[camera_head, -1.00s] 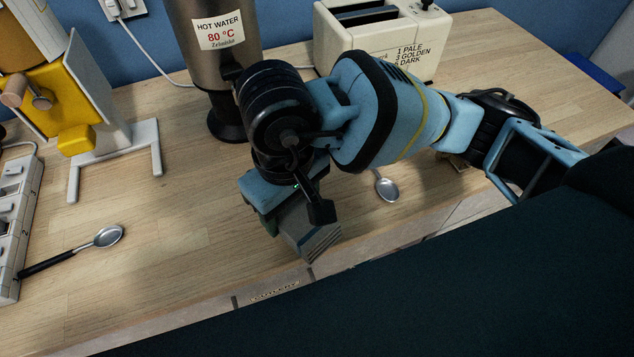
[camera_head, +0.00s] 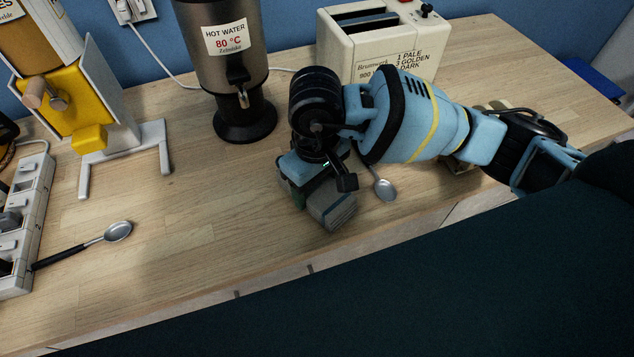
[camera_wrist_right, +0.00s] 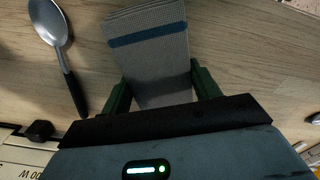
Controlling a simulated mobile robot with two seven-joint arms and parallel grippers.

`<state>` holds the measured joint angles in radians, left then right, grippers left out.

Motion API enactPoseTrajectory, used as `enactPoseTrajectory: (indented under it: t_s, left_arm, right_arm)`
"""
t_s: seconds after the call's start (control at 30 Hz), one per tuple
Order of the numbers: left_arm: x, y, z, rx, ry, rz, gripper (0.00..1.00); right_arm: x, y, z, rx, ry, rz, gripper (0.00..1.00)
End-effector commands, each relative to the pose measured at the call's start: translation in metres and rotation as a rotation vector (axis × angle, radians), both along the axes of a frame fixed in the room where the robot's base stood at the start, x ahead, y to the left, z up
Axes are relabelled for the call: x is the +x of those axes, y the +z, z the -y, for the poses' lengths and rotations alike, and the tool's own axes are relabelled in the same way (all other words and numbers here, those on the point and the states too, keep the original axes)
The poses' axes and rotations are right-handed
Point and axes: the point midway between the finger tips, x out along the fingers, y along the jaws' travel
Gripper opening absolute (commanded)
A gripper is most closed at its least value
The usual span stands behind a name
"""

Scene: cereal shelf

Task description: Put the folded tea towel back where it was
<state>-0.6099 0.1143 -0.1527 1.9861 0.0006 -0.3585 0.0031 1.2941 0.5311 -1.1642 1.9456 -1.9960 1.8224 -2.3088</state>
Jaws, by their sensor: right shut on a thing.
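The folded tea towel (camera_head: 333,207) is grey with a blue stripe, which shows in the right wrist view (camera_wrist_right: 150,60). My right gripper (camera_head: 310,192) is shut on one end of it, with a green finger on each side in the right wrist view (camera_wrist_right: 163,88). The towel's free end sticks out beyond the fingers, toward the counter's front edge in the head view. It is over the wooden counter (camera_head: 190,235); whether it touches the wood I cannot tell. My left gripper is not in view.
A spoon (camera_head: 384,188) lies just right of the towel, partly behind my right arm. Another spoon (camera_head: 118,231) lies at left by a power strip (camera_head: 38,205). The hot water urn (camera_head: 222,60) and toaster (camera_head: 372,45) stand behind.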

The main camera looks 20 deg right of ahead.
Motion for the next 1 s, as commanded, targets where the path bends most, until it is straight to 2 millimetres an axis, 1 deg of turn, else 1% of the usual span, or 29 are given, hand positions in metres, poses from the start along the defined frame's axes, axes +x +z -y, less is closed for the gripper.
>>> enactPoseTrajectory:
  t_s: [0.23,0.37,0.4,0.57,0.87,0.93,1.0]
  left_arm:
    - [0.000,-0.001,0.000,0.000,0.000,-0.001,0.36]
    - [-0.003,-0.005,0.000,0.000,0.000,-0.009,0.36]
    - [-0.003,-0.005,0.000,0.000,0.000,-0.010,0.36]
    - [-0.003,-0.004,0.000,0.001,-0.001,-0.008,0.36]
    - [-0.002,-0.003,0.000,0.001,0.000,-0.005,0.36]
    - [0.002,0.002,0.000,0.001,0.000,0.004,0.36]
    - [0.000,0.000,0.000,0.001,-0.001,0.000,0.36]
  right_arm:
    - [0.000,-0.001,0.000,0.000,0.000,0.000,0.40]
    - [0.000,-0.005,0.000,0.000,0.000,-0.002,0.40]
    - [0.000,-0.006,0.000,0.000,0.000,-0.002,0.63]
    - [0.000,-0.004,0.000,0.000,0.000,-0.001,0.83]
    - [0.000,-0.003,0.000,0.000,0.000,0.000,0.83]
    - [0.000,0.002,0.000,0.000,0.000,0.003,0.83]
    - [0.001,0.008,0.000,0.000,0.000,0.003,0.83]
